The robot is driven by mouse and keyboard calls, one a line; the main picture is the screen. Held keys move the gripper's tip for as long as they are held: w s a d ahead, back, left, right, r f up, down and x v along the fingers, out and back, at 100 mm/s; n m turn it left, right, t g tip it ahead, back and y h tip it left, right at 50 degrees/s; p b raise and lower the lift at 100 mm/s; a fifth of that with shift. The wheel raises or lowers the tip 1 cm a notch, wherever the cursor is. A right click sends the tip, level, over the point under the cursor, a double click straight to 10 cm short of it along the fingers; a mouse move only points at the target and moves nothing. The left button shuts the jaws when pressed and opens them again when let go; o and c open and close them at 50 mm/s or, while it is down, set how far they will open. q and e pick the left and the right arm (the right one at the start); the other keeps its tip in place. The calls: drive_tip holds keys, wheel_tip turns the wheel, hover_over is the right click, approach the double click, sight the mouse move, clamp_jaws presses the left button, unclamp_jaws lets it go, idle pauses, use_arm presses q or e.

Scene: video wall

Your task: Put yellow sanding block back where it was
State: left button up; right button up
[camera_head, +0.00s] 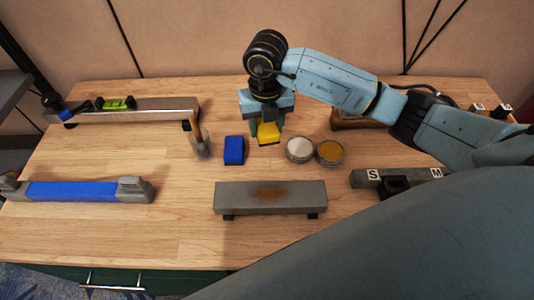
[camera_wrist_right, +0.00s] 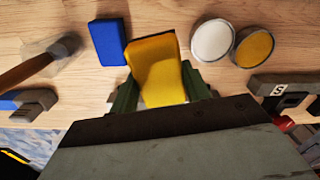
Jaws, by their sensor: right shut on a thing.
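The yellow sanding block (camera_head: 268,132) is held in my right gripper (camera_head: 266,122), which is shut on it, over the back middle of the wooden table (camera_head: 110,220). In the right wrist view the yellow block (camera_wrist_right: 158,68) sits between the two green fingers (camera_wrist_right: 160,95). A blue sanding block (camera_head: 234,150) lies on the table just left of it; it also shows in the right wrist view (camera_wrist_right: 108,42). Whether the yellow block touches the table, I cannot tell. My left gripper is not in view.
Two round tins, one white (camera_head: 299,149) and one yellow-brown (camera_head: 330,152), stand right of the block. A grey bar with a rusty patch (camera_head: 270,196) lies in front. A blue-wrapped bar (camera_head: 84,191) lies at the left.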

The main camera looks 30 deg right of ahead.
drive_tip(key=m, duration=0.6)
drive_tip(key=shift+w+d+r, duration=0.1)
drive_tip(key=shift+w+r, duration=0.1)
drive_tip(key=shift+w, duration=0.1)
drive_tip(key=shift+f+m, duration=0.1)
drive_tip(key=shift+m, duration=0.3)
drive_tip(key=b, duration=0.1)
hover_over(266, 155)
wheel_tip(266, 155, down, 7)
drive_tip(key=shift+r, duration=0.2)
wheel_tip(266, 155, down, 3)
drive_tip(key=shift+f+b, duration=0.1)
drive_tip(key=shift+b, duration=0.2)
drive_tip(key=shift+f, duration=0.15)
drive_tip(key=o, duration=0.9)
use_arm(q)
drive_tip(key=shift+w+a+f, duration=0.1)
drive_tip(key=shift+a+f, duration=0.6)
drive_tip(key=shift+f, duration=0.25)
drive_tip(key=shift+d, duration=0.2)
